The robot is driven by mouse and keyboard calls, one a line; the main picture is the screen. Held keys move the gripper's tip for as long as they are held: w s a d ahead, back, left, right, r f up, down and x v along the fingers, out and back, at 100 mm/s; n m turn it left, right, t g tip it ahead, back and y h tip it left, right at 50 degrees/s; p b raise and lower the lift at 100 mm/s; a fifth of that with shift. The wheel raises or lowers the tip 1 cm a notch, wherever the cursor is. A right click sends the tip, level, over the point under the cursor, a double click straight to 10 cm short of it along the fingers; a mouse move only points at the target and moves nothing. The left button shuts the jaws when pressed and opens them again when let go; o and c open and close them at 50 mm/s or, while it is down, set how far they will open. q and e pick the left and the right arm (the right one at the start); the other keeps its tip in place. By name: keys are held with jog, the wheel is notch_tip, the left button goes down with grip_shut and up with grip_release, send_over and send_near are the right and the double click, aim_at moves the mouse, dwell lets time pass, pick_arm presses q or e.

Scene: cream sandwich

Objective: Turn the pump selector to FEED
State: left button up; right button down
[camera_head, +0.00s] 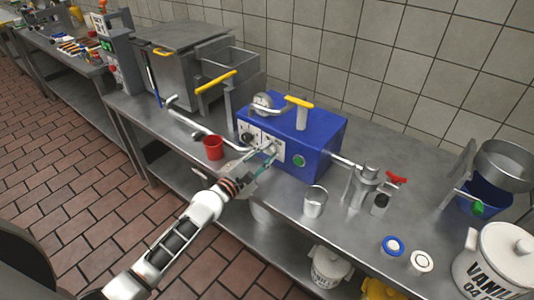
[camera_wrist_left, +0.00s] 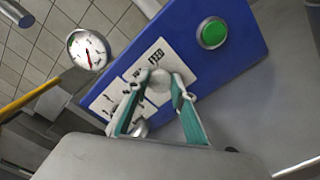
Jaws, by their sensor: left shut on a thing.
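The blue pump box (camera_head: 318,143) stands on the steel bench, with white label plates on its front face. My left gripper (camera_head: 268,150) reaches the front plates from the lower left. In the left wrist view, its teal-backed fingers (camera_wrist_left: 160,88) are closed around a round grey knob (camera_wrist_left: 159,80) on a white plate (camera_wrist_left: 165,58) of the blue box (camera_wrist_left: 190,25). I take this knob to be the pump selector. Printed letters show beside the knob, but the setting cannot be read. A green button (camera_wrist_left: 212,33) sits to its right. My right gripper is not in view.
A red cup (camera_head: 213,148) stands left of the box, and a metal cup (camera_head: 315,201) stands in front of it. A pressure gauge (camera_wrist_left: 88,49) is beside the box. A pipe leads right to a valve with a red handle (camera_head: 396,178). Bare bench lies behind that valve.

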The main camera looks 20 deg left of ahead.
pick_arm(q)
jog(key=m, duration=0.2)
jog(key=shift+m, duration=0.4)
jog(key=m, duration=0.2)
jog(key=shift+m+p, duration=0.35)
jog(key=shift+m, duration=0.05)
jog(key=m+p, duration=0.1)
jog(key=m, duration=0.3)
jog(key=shift+m+p, duration=0.45)
jog(key=shift+m, duration=0.45)
jog(key=shift+f+m, duration=0.1)
jog(key=shift+m, duration=0.2)
jog(key=o, duration=1.1)
jog(key=shift+s, duration=0.1)
jog(key=v, duration=1.2)
